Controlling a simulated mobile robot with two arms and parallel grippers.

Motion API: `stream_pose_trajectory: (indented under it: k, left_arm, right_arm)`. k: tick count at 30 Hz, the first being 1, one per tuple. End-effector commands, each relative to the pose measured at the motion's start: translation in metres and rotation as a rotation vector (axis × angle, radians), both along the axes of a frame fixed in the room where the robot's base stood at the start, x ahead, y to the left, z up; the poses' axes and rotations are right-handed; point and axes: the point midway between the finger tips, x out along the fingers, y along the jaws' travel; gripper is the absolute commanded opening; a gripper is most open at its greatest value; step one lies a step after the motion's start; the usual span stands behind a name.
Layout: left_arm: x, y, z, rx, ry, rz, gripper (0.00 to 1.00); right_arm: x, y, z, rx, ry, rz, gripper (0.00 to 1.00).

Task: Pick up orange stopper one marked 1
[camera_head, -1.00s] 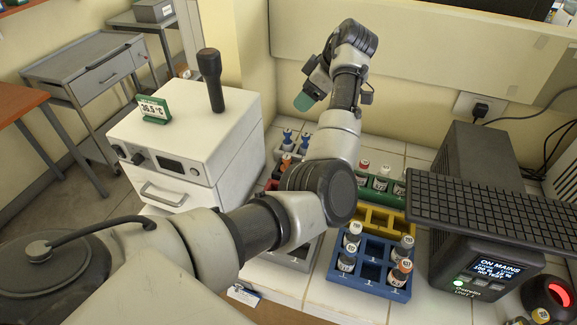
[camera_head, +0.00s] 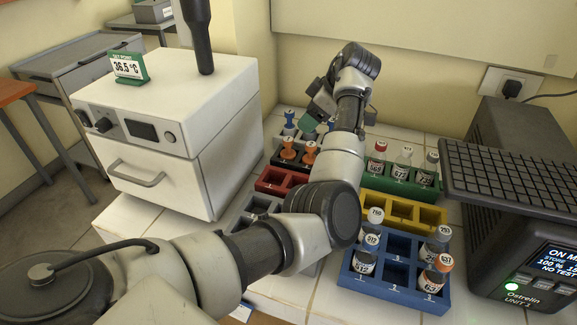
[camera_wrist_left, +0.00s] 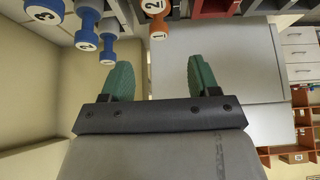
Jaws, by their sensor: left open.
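Two orange stoppers stand side by side in a black rack in the head view, the left one (camera_head: 288,148) and the right one (camera_head: 309,154); their marks are too small to read there. In the left wrist view, an orange stopper (camera_wrist_left: 158,27) hangs into the top middle, apparently marked 1, with a mark 2 just above it. My left gripper (camera_head: 309,122) is open and empty, with green fingers, behind and above the orange stoppers. In the wrist view its fingers (camera_wrist_left: 160,78) are spread wide and apart from the stoppers. My right gripper is not in view.
Blue stoppers (camera_head: 289,121) stand in a grey rack close to the left gripper. Red, green, yellow and blue (camera_head: 358,288) racks surround my arm, some holding vials. The white incubator (camera_head: 185,110) is left; a dark power unit (camera_head: 520,250) is right.

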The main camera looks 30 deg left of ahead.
Motion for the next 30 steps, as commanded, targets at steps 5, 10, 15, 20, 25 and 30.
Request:
stream_pose_trajectory:
  k: [5,10,15,20,25,30]
  left_arm:
    - [-0.004,0.015,-0.023,-0.001,0.003,0.002,0.61]
    - [-0.006,0.026,-0.041,0.000,0.002,0.001,0.61]
    - [-0.008,0.034,-0.051,0.000,0.003,0.002,0.61]
    - [-0.010,0.048,-0.070,-0.001,0.005,0.002,0.61]
    - [-0.012,0.057,-0.085,0.000,0.002,0.001,0.61]
    - [-0.012,0.058,-0.087,0.000,0.001,0.001,0.61]
  right_arm:
    - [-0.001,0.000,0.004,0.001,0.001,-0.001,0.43]
    - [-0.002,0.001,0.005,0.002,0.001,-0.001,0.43]
    - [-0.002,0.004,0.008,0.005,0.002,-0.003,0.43]
    - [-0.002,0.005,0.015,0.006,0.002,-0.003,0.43]
    - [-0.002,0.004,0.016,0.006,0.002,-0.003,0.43]
    - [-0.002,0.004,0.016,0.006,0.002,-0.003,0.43]
